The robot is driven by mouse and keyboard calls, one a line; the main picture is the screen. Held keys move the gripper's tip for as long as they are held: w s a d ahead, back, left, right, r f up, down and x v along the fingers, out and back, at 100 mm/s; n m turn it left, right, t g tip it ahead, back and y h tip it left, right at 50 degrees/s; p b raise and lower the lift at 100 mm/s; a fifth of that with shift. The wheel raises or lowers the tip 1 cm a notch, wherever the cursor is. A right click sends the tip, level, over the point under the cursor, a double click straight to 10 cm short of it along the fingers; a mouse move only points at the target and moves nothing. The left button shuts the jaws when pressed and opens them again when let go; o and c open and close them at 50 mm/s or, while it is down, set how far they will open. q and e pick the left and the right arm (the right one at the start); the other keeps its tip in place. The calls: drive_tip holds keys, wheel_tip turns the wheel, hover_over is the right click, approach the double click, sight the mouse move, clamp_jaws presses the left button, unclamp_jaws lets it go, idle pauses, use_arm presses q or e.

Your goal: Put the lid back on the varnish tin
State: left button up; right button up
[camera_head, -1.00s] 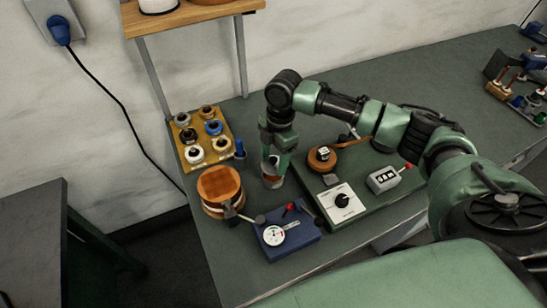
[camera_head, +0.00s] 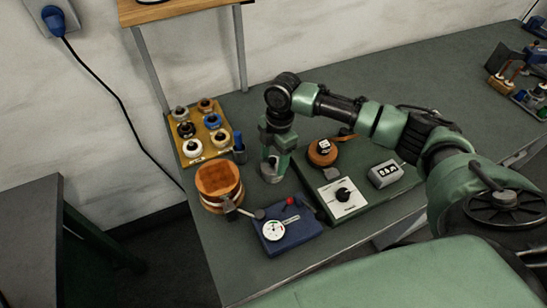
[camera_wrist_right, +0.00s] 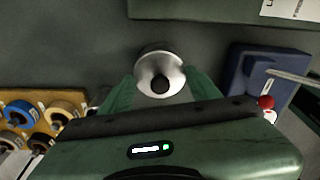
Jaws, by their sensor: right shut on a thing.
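The varnish tin (camera_head: 271,177) is a small grey metal can, upright on the green-grey bench left of the green board. My right gripper (camera_head: 276,158) points down right over it and hides most of its top. In the right wrist view its two green fingers (camera_wrist_right: 162,92) are shut on the lid (camera_wrist_right: 147,72), a round silvery disc with a black knob, gripped at opposite sides of its rim. The lid lies over the tin; I cannot tell whether it touches or is seated. My left gripper is not in view.
A brown round pot (camera_head: 219,183) stands close left of the tin. A blue gauge box (camera_head: 298,236) lies in front, a yellow spool rack (camera_head: 216,150) behind left. The green board (camera_head: 375,205) with instruments is to the right. The back bench is mostly clear.

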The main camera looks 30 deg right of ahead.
drive_tip(key=shift+p, duration=0.75)
idle(0.6)
drive_tip(key=shift+f+p, duration=0.1)
drive_tip(key=shift+p, duration=0.2)
idle(0.8)
drive_tip(key=shift+p, duration=0.35)
idle(0.4)
drive_tip(key=o, duration=1.7)
drive_tip(key=shift+r+p, duration=3.5)
drive_tip(key=shift+p, duration=0.1)
